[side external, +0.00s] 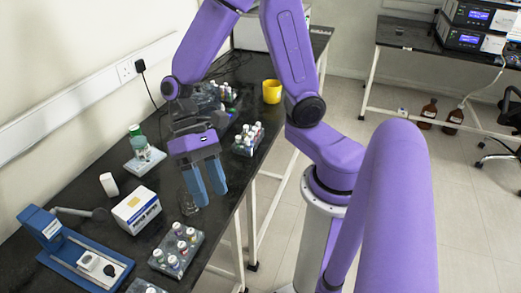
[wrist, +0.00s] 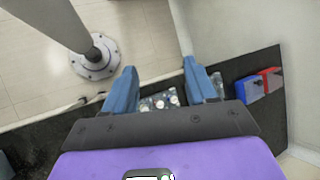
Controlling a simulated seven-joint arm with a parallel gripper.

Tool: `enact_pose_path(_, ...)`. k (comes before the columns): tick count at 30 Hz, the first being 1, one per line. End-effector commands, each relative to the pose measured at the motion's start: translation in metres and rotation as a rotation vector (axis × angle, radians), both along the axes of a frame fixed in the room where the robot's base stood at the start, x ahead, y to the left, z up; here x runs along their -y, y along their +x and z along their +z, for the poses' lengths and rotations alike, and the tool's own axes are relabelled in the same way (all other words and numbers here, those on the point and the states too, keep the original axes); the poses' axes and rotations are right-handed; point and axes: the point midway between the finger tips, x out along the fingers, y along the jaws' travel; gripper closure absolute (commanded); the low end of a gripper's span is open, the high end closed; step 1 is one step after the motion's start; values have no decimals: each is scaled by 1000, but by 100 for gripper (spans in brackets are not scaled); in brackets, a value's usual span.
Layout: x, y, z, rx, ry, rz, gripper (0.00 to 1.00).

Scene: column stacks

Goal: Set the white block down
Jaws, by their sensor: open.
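A small white block (side external: 109,185) stands on the black bench, near the wall, to the left of my gripper in the side external view. My gripper (side external: 208,187) points down over the bench near its front edge, with its two blue fingers apart. Nothing shows between the fingers. In the wrist view my gripper (wrist: 160,72) also has its fingers apart and empty. The white block does not show in the wrist view.
A white labelled box (side external: 137,210) sits near the block. Vial racks (side external: 178,248) (side external: 248,138), a blue device (side external: 75,250) and a yellow cup (side external: 271,91) crowd the black bench (side external: 85,215). A red object (wrist: 271,78) shows in the wrist view.

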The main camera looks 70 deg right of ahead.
Motion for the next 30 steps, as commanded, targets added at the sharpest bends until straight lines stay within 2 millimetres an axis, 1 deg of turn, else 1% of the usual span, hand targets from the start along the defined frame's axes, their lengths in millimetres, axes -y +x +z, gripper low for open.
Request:
enact_pose_path(1,10,-15,5,64,-12,108,43)
enact_pose_path(3,24,-32,8,147,-33,252,43)
enact_pose_path(6,45,-50,13,274,-56,452,43)
enact_pose_path(9,65,-62,18,406,-72,643,43)
enact_pose_path(12,80,-68,23,530,-82,807,43)
enact_pose_path(15,91,-70,27,627,-86,931,43)
enact_pose_path(18,96,-71,30,693,-88,1008,43)
enact_pose_path(21,98,-71,32,725,-89,1046,43)
enact_pose_path(30,99,-71,32,731,-91,1053,43)
